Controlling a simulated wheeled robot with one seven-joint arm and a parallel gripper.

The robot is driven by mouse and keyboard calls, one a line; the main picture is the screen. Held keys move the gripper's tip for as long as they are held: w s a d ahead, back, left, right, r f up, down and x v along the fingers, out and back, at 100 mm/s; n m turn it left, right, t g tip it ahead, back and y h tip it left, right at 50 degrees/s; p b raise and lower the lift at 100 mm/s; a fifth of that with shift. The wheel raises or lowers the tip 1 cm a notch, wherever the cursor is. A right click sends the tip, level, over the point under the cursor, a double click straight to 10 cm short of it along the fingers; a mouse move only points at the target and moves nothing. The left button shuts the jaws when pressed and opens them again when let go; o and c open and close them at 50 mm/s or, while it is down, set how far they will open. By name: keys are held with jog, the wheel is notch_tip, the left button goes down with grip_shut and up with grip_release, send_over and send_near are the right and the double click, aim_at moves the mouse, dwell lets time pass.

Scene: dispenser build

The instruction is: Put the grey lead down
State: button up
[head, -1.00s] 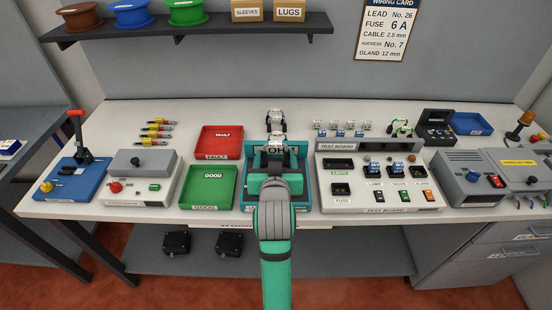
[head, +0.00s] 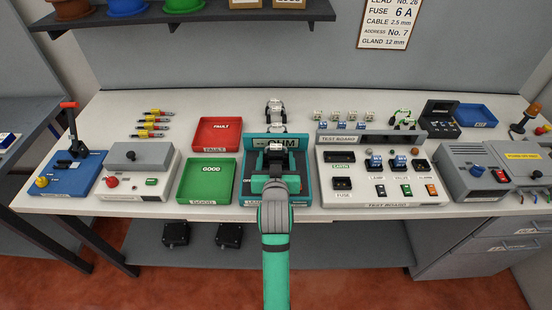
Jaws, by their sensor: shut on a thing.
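My gripper (head: 275,150) is seen from behind, over the teal OHM tester (head: 249,144) in the middle of the bench. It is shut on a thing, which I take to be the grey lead. The jaws and wrist hide that thing almost wholly, so I cannot tell whether it touches the tester. The tester's upright back panel stands just beyond my gripper, its lettering partly covered. A small white and grey object (head: 275,106) stands on the bench behind the panel, apart from my gripper; I cannot tell what it is.
A red FAULT tray (head: 217,149) and a green GOOD tray (head: 203,202) lie left of the tester. The test board (head: 370,206) stands close on its right. Several yellow and red parts (head: 152,126) lie at the back left. The bench (head: 240,104) is bare behind the red tray.

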jog(key=shift+f, duration=0.1)
jog(key=o, duration=1.2)
jog(key=shift+f, duration=0.1)
jog(key=shift+w, duration=0.1)
jog(key=shift+a, duration=0.1)
